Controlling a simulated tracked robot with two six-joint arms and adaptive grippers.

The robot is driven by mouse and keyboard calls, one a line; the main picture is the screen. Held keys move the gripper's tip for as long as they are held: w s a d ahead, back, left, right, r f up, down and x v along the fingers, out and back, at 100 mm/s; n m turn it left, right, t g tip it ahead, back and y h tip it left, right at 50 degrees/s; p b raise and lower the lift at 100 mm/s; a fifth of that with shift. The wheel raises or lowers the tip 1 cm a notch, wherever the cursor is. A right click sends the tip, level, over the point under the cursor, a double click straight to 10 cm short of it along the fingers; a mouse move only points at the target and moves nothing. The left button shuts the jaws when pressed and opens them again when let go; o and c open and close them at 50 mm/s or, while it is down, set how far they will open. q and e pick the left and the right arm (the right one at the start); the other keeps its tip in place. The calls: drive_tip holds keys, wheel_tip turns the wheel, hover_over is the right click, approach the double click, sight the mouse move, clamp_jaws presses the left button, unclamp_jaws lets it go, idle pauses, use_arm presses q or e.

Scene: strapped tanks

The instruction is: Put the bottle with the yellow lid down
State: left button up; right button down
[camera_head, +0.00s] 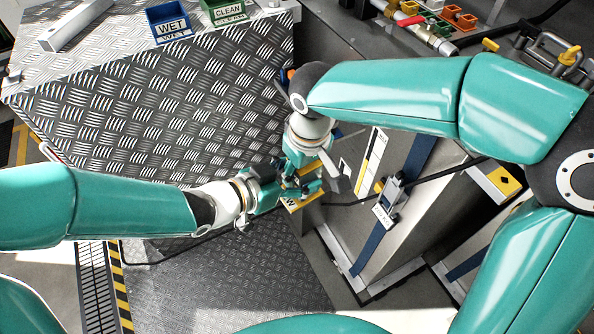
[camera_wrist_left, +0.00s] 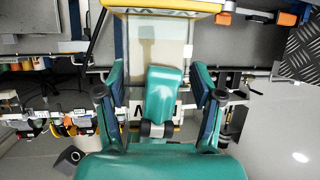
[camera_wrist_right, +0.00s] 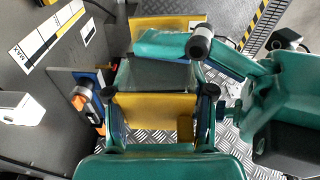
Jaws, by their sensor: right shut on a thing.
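The bottle's yellow lid (camera_wrist_right: 148,112) shows between the fingers of my right gripper (camera_wrist_right: 160,95) in the right wrist view, with a greyish see-through body (camera_wrist_right: 150,76) behind it. My right gripper (camera_head: 302,178) is shut on this bottle. In the left wrist view a pale body (camera_wrist_left: 150,45) lies under a yellow edge (camera_wrist_left: 165,6). My left gripper (camera_wrist_left: 160,95) has its fingers apart on either side, with a teal finger of my right gripper between them. In the head view my left gripper (camera_head: 285,188) meets the right one, and the two largely hide the bottle.
A checker-plate box (camera_head: 190,100) fills the upper left, with a blue WET bin (camera_head: 168,22) and green CLEAN bin (camera_head: 224,12) on top. A grey tank with a blue strap (camera_head: 372,245) stands right of the grippers. Bare checker-plate floor (camera_head: 225,280) lies below.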

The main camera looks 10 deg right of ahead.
use_arm(q)
drive_tip(key=shift+w+a, duration=0.2)
drive_tip(key=shift+w, duration=0.1)
drive_tip(key=c, duration=0.8)
use_arm(e)
drive_tip(key=shift+s, duration=0.25)
use_arm(q)
clamp_jaws()
use_arm(e)
drive_tip(key=c, duration=0.8)
unclamp_jaws()
drive_tip(key=o, duration=0.5)
use_arm(q)
drive_tip(key=shift+s+d, duration=0.1)
use_arm(e)
drive_tip(key=shift+w, duration=0.1)
